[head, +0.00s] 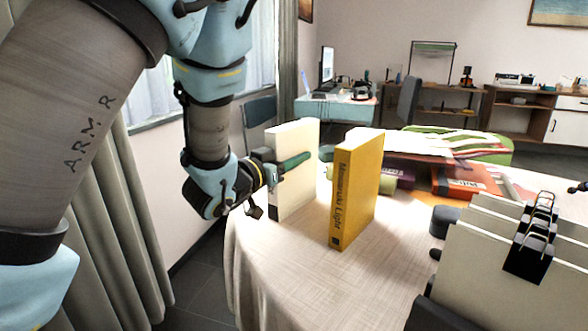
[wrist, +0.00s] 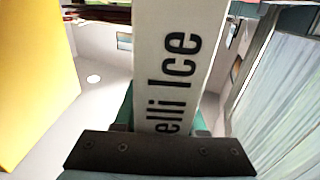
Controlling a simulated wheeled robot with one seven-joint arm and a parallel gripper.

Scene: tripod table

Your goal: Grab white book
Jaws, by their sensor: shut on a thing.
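The white book (head: 296,194) stands upright near the left edge of the cloth-covered table (head: 285,275). My gripper (head: 286,167) reaches it from the left and is shut on it, with a green finger lying across its cover. The other finger is hidden behind the book in the head view. In the wrist view the white book's spine (wrist: 172,50) shows between the fingers, with the letters "elli Ice" readable. I cannot tell whether the book's bottom touches the table or is slightly lifted.
A yellow book (head: 358,190) stands upright just right of the white book, with a small gap; it also shows in the wrist view (wrist: 30,75). Stacked books (head: 465,180) lie behind it. A curtain (head: 125,225) hangs at the left.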

